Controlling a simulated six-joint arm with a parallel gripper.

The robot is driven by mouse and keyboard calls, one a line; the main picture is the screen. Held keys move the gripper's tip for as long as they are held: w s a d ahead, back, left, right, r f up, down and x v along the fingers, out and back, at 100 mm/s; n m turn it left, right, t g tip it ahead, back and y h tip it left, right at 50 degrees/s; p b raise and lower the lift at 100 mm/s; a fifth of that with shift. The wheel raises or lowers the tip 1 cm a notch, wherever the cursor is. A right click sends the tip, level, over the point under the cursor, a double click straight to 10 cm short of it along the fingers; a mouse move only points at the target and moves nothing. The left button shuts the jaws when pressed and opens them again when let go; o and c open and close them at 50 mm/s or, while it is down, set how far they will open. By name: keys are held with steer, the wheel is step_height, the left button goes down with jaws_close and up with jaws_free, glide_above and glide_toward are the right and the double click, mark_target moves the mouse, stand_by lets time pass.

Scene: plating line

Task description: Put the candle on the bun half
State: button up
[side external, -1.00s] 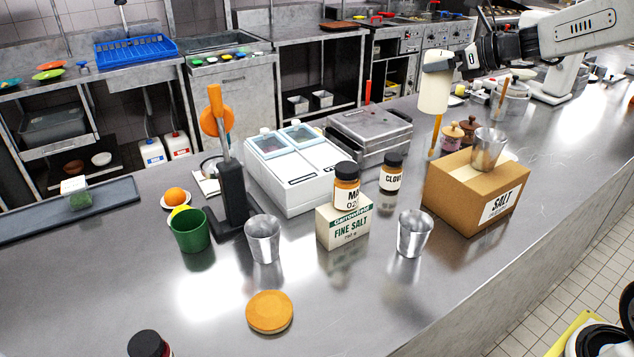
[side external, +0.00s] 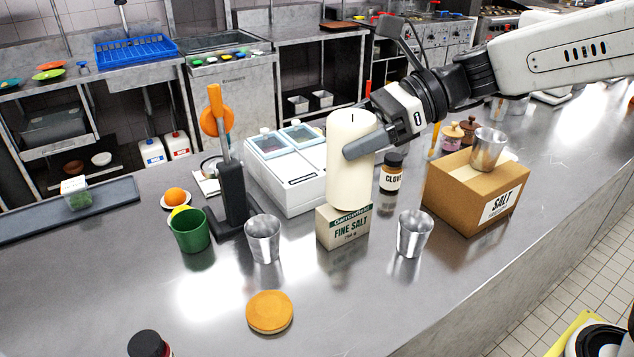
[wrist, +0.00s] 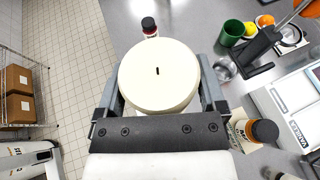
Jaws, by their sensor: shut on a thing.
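The candle (side external: 350,165) is a thick cream pillar with a dark wick. My gripper (side external: 362,147) is shut on it and holds it upright in the air. In the side view the candle hides the jar on the fine salt box. In the wrist view the candle (wrist: 160,76) sits between the two fingers of my gripper (wrist: 162,98), its top facing the camera. The bun half (side external: 270,312) lies on the bare counter at the front, below and left of the candle, with nothing on it. The candle hides the bun half in the wrist view.
Two metal cups (side external: 263,238) and (side external: 414,233) stand near the fine salt box (side external: 343,228). A green cup (side external: 190,231) and an orange-handled press (side external: 231,185) stand to the left. A dark-capped jar (side external: 148,344) is at the front edge. The counter around the bun half is clear.

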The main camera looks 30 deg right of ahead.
steer(key=s+a+n+g, duration=0.2)
steer(key=s+a, duration=0.3)
steer(key=s, duration=0.1)
step_height(320, 180, down, 11)
steer(key=shift+w+d+f+y, duration=0.15)
steer(key=shift+d+y, duration=0.1)
steer(key=shift+y, duration=0.15)
steer(key=w+a+f, duration=0.7)
steer(key=w+f, duration=0.2)
steer(key=w, duration=0.2)
steer(key=shift+w+f, duration=0.15)
steer(key=shift+w, duration=0.15)
